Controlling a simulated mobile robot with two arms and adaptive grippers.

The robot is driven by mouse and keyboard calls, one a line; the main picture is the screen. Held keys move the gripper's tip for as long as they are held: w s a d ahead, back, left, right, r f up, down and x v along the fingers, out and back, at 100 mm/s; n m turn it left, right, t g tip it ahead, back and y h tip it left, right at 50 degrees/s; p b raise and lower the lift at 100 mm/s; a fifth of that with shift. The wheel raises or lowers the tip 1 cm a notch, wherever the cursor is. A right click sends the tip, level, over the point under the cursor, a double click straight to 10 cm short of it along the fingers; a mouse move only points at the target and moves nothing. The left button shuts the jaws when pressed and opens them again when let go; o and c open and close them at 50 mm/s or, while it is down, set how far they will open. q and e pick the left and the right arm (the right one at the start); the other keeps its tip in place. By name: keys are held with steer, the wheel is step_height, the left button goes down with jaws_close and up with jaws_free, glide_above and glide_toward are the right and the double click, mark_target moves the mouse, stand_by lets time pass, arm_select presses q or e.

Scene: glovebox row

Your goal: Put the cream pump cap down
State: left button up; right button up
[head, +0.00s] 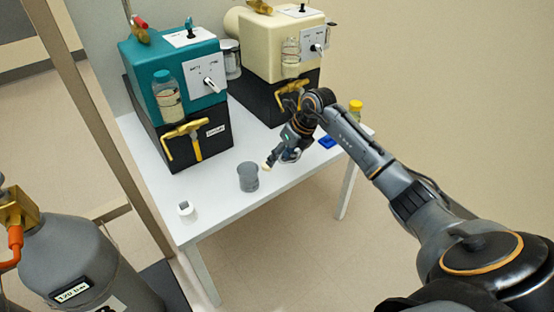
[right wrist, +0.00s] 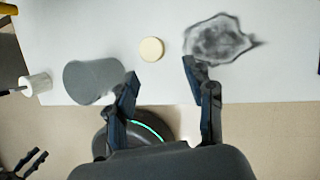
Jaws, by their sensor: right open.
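The cream pump cap (right wrist: 151,49) is a small pale round disc on the white table (right wrist: 110,20). In the right wrist view it lies just beyond and between the fingertips of my right gripper (right wrist: 160,73), with no finger visibly touching it. The gripper is open. In the head view my right gripper (head: 282,158) is low at the table's front edge, and the cap (head: 266,166) shows as a pale spot at its fingertips. The cream pump (head: 277,42) stands at the back. Dark fingers at the lower left of the right wrist view may be my left gripper (right wrist: 27,164).
A grey cylinder (head: 248,177) stands left of the cap, with a small white cup (head: 187,213) farther left. The teal pump (head: 165,65) is behind. A blue item (head: 328,142) and yellow-capped bottle (head: 355,110) are right. A grey smudgy patch (right wrist: 218,40) lies right of the cap.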

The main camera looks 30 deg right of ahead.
steer(key=p+v, duration=0.1)
steer(key=v, duration=0.8)
steer(key=w+a+r+t+y, duration=0.1)
steer(key=a+r+t+y, duration=0.15)
steer(key=a+y, duration=0.95)
steer(key=a+r+m+t+h, duration=0.2)
steer(key=a+r+m+t, duration=0.5)
steer(key=a+m+t, duration=0.25)
steer(key=s+d+f+m+h, duration=0.3)
steer(key=d+f+m+h, duration=0.25)
steer(key=m+h, duration=0.4)
steer(key=s+d+f+m+h, duration=0.45)
steer(key=f+m+h, duration=0.2)
steer(key=m, duration=0.55)
arm_select(q)
steer(key=shift+x, duration=0.9)
arm_select(e)
steer(key=s+a+f+m+g+y, duration=0.1)
steer(key=s+a+f+m+g, duration=0.1)
steer(key=s+f+g, duration=0.4)
steer(key=s+a+f+m+g+y, duration=0.2)
steer(key=s+f+g, duration=0.4)
steer(key=s+f, duration=0.4)
steer(key=s+a+m, duration=0.1)
steer(key=s+a, duration=0.1)
steer(key=s, duration=0.4)
steer(key=shift+s+g, duration=0.3)
steer(key=shift+s, duration=0.05)
